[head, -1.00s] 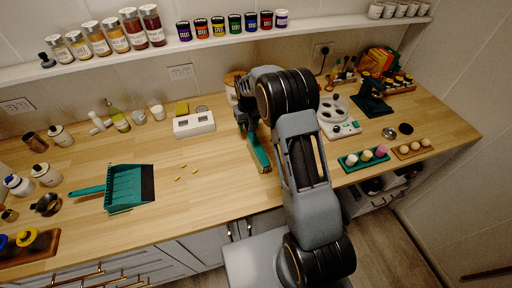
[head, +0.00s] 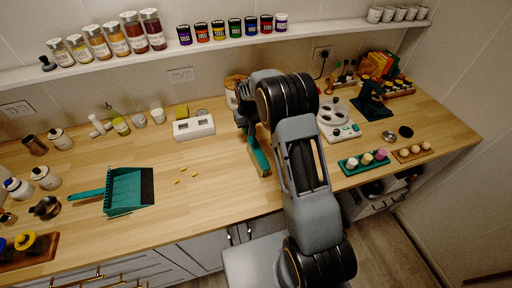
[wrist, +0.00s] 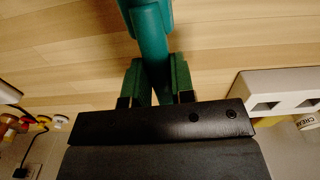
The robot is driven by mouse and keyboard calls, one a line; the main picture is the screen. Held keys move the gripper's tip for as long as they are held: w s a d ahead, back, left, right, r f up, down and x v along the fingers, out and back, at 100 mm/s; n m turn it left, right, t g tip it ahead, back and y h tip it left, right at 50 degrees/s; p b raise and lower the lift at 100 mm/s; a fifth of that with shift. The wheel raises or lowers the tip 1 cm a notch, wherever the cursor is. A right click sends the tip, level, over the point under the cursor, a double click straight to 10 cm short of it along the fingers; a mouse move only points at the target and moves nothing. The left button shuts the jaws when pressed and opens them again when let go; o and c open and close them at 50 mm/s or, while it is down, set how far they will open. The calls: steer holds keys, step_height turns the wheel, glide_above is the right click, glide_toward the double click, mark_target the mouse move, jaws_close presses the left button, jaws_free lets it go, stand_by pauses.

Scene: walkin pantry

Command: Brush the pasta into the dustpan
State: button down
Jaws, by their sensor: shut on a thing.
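A teal dustpan (head: 124,190) lies on the wooden counter at the left, its handle pointing left and its dark lip facing right. Several small yellow pasta pieces (head: 181,181) lie on the bare wood just right of that lip. My gripper (head: 246,118) is right of the pasta, shut on a teal brush (head: 258,156). The brush slants down to the counter, with tan bristles along its lower edge. In the wrist view the green fingers (wrist: 155,84) close around the teal handle (wrist: 150,35). The brush's far end is out of that view.
A white block with square openings (head: 194,127) stands behind the pasta; it also shows in the wrist view (wrist: 285,92). Jars and a dark cup (head: 46,207) stand left of the dustpan. A green egg tray (head: 362,163) lies to the right. Wood between brush and pasta is clear.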

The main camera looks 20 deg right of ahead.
step_height(320, 180, up, 12)
steer(key=p, duration=0.4)
stand_by(0.4)
stand_by(0.4)
